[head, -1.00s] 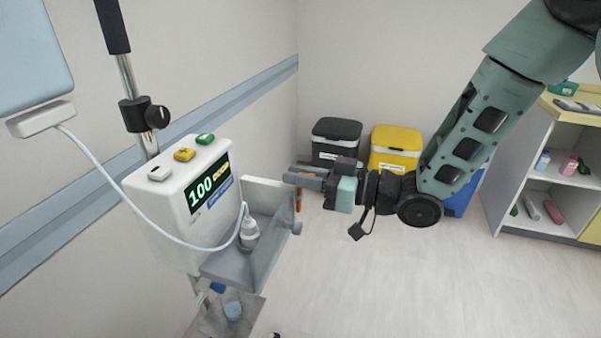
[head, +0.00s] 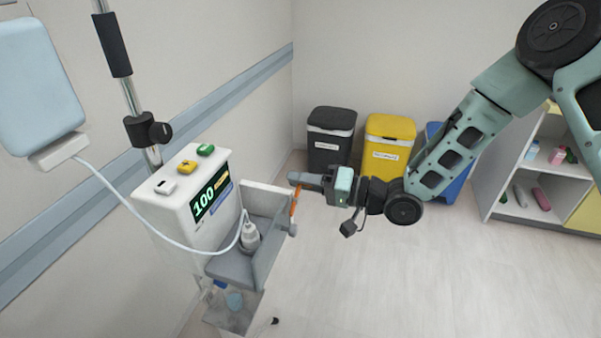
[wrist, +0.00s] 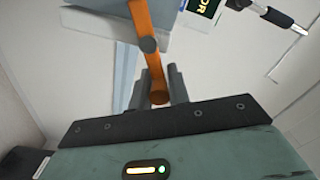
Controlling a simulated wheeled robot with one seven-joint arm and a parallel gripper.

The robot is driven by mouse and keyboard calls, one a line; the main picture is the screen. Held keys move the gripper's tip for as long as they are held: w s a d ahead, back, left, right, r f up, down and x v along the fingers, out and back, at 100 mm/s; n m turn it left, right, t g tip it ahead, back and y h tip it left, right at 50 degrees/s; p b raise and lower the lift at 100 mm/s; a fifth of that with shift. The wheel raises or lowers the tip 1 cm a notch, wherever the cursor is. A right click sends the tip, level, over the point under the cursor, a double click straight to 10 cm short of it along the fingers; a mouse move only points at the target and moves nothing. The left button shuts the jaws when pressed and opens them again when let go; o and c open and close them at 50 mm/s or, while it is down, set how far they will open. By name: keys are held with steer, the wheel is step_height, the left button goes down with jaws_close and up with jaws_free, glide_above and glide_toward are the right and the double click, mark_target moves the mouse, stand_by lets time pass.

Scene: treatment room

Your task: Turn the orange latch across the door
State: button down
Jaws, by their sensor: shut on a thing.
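The orange latch (head: 295,203) stands at the right edge of the white pump's holder, beside its grey see-through door (head: 268,252). In the wrist view the latch (wrist: 142,20) is a long orange bar that passes a grey round pivot, with its lower end between my fingers. My gripper (head: 297,178) reaches in from the right and is shut on the latch's end; its fingers (wrist: 158,93) sit on both sides of the bar. In the head view the latch leans slightly, and its gripped end is partly hidden by the fingers.
The pump (head: 190,215) has a green 100 display and small coloured buttons on top. Black (head: 330,140) and yellow (head: 388,143) bins stand behind my arm. The floor at right is clear.

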steer(key=m, duration=0.2)
steer(key=f, duration=0.1)
steer(key=shift+w+d+m+p, duration=0.15)
steer(key=shift+w+m+p, duration=0.1)
steer(key=shift+m+p, duration=0.15)
steer(key=shift+f+m, duration=0.3)
steer(key=shift+m, duration=0.4)
steer(key=shift+f+m, duration=0.25)
steer(key=shift+m, duration=0.45)
steer(key=shift+f, duration=0.1)
steer(key=c, duration=1.4)
jaws_free()
steer(key=shift+o, duration=0.2)
steer(key=b+v, duration=0.2)
steer(key=v, duration=1.5)
steer(key=shift+d+b, duration=0.15)
steer(key=shift+b, duration=0.25)
